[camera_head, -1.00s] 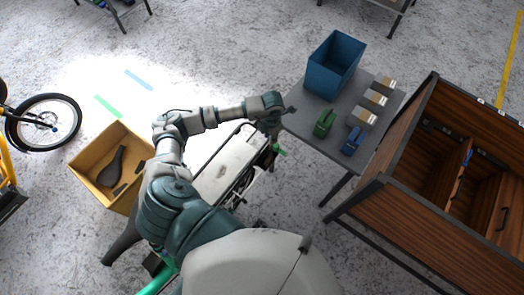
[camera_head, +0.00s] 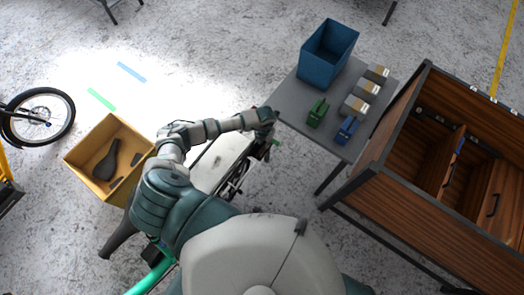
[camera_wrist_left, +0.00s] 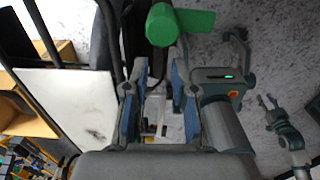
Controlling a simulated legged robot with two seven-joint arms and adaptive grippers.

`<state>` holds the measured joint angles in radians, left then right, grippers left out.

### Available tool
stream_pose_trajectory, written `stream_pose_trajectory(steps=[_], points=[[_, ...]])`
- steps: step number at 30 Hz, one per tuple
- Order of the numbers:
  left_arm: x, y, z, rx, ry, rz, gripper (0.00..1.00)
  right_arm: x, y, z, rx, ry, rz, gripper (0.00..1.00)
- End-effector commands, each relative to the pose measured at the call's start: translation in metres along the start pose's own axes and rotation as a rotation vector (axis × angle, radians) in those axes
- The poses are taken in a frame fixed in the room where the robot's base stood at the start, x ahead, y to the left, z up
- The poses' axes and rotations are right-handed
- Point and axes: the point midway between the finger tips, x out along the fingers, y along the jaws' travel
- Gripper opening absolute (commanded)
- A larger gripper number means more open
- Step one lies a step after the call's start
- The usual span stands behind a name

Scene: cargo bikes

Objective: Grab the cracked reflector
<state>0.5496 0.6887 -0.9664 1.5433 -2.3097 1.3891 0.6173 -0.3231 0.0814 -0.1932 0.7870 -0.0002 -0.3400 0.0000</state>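My left gripper (camera_head: 266,117) is at the end of the cargo bike (camera_head: 222,158), close to a green bike part. In the left wrist view its two blue-padded fingers (camera_wrist_left: 157,105) stand apart. A small pale, see-through piece (camera_wrist_left: 154,122) shows between them; it may be the cracked reflector, but no crack can be made out and contact cannot be told. The green part (camera_wrist_left: 178,24) lies just past the fingertips. My right gripper (camera_wrist_left: 271,107) shows at the right of the wrist view, fingers apart and empty.
A grey table (camera_head: 289,97) holds a blue bin (camera_head: 327,55), green and blue tools and several small boxes. A wooden cabinet (camera_head: 400,178) stands at right. A yellow-brown box (camera_head: 85,172) with dark parts is at left. A bike wheel (camera_head: 40,117) is beyond it.

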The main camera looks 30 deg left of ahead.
Motion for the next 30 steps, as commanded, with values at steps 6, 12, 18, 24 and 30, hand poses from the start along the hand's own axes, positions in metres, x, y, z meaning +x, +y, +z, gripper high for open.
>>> stream_pose_trajectory(steps=[6,12,18,24,30], points=[[0.033,0.003,-0.004,-0.001,0.004,-0.002,0.26,0.000,0.000,0.006,0.001,-0.010,0.000,0.40],[0.051,0.004,-0.003,0.001,0.000,-0.002,0.26,0.000,0.003,-0.001,0.000,-0.006,0.003,0.40],[0.051,0.004,-0.003,0.001,0.000,-0.002,0.26,-0.001,0.005,-0.007,0.000,0.004,0.006,0.40],[0.050,0.004,-0.003,0.001,0.000,-0.002,0.00,-0.001,0.004,-0.005,0.000,-0.001,0.005,0.40],[0.050,0.003,-0.003,0.001,0.000,-0.001,0.00,0.000,0.002,-0.003,0.001,-0.004,0.003,0.40]])
